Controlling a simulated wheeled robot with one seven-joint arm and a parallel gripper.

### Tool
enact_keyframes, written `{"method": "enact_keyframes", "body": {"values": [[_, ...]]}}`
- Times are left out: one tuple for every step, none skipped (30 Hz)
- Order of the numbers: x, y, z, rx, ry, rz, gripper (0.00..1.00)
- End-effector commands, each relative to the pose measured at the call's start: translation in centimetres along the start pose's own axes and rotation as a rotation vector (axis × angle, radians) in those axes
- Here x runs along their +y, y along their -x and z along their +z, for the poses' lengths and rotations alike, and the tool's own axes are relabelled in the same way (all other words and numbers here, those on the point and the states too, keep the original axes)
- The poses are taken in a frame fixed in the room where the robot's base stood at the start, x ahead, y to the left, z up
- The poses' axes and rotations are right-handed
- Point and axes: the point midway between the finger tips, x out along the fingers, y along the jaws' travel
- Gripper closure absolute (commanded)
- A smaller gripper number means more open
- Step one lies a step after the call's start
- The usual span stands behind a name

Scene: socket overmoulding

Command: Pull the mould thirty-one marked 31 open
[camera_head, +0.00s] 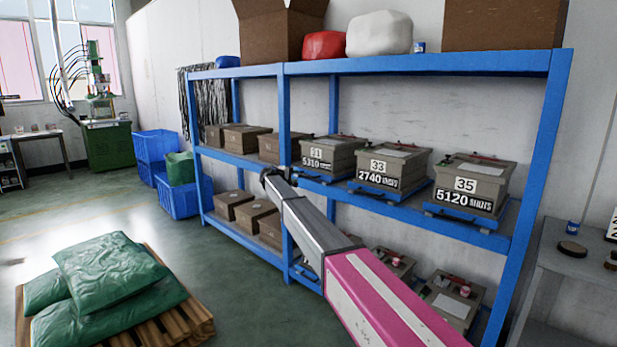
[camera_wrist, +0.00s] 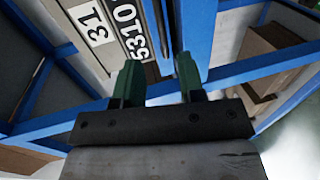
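Mould thirty-one (camera_head: 344,158) is a grey-brown box marked 31 and 5310 shots. It sits on a blue pull-out tray (camera_head: 322,179) on the middle shelf, just right of a blue post. My gripper (camera_head: 269,177) is in front of that post, left of and a little below the mould. In the wrist view, the mould (camera_wrist: 78,12) shows its label sideways beyond the fingers. The two green fingers of my gripper (camera_wrist: 158,80) stand apart with nothing clearly held between them. Whether they touch the blue shelf edge is hard to tell.
Mould 33 (camera_head: 392,168) and mould 35 (camera_head: 472,187) stand to the right on the same blue rack (camera_head: 556,120). Brown boxes (camera_head: 240,138) fill the left bays. A pallet (camera_head: 195,318) with green sacks stands on the floor at left. Open floor lies between.

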Motion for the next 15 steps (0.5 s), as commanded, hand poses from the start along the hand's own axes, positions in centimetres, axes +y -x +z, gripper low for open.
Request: {"method": "enact_keyframes", "body": {"values": [[0.0,-0.5,0.0,-0.001,0.000,-0.001,0.64],[0.0,-0.8,0.0,-0.001,-0.001,-0.001,0.64],[0.0,-1.3,0.0,-0.002,-0.001,-0.001,0.64],[0.0,-1.7,0.0,-0.002,-0.001,-0.001,0.64],[0.0,-2.2,0.0,-0.003,-0.001,-0.002,0.64],[0.0,-2.8,0.0,-0.003,-0.001,-0.002,0.64],[0.0,-3.3,0.0,-0.002,-0.001,-0.002,0.64],[0.0,-3.8,-0.1,-0.002,-0.001,-0.002,0.64],[0.0,-4.5,-0.1,-0.002,-0.001,-0.002,0.64],[0.0,-5.0,-0.1,-0.002,-0.001,-0.002,0.64],[0.0,-5.6,0.0,-0.002,-0.001,-0.002,0.64],[0.0,-6.4,0.0,-0.003,-0.001,-0.002,0.64],[0.0,-6.9,0.0,-0.003,-0.001,-0.002,0.64],[-0.1,-7.4,0.0,-0.003,-0.001,-0.002,0.64],[-0.1,-8.1,0.0,-0.002,-0.001,-0.002,0.64]]}}
